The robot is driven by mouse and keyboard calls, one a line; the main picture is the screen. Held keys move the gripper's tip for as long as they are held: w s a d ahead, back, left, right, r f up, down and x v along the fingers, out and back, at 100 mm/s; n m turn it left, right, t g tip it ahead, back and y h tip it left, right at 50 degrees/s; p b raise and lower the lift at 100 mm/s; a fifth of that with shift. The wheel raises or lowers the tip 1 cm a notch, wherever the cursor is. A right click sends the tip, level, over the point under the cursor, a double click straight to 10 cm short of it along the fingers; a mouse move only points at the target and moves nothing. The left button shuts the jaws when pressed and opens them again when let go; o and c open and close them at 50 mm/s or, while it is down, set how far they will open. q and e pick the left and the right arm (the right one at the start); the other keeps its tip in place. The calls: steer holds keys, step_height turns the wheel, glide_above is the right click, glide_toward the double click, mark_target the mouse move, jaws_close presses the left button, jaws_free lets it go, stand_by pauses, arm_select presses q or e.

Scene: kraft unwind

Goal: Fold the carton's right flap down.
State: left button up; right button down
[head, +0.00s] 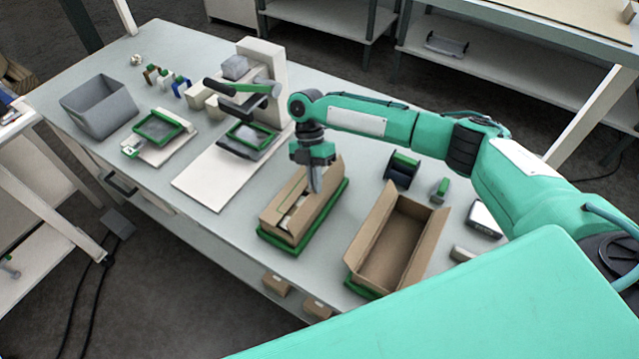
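A narrow brown carton (274,222) sits in a green-edged tray on the table, with pale contents partly visible inside. A flap (333,176) stands raised along its right side. My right gripper (314,186) points down over the carton's far part, close to the inner side of that flap. Its fingers look close together, but I cannot tell whether they are shut or touching the flap. A second, wider brown carton (398,250) stands open to the right, on a green base, and looks empty. My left gripper is not in view.
A press-like stand (262,80) with a white base board is behind and left of the carton. A grey bin (99,106) and a green-framed fixture (160,130) are further left. A dark green-topped spool (402,168) and small devices lie right.

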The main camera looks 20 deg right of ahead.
steer(key=shift+w+a+f+m+g+h+b, duration=0.35)
steer(key=shift+w+a+g+h+b, duration=0.2)
steer(key=shift+g, duration=0.45)
steer(key=shift+d, duration=0.1)
steer(key=c, duration=1.6)
jaws_free()
steer(key=shift+c, duration=0.2)
steer(key=shift+w, duration=0.1)
steer(key=b+v, duration=0.1)
steer(key=v, duration=1.2)
steer(key=shift+w+r, duration=0.25)
steer(key=shift+w, duration=0.05)
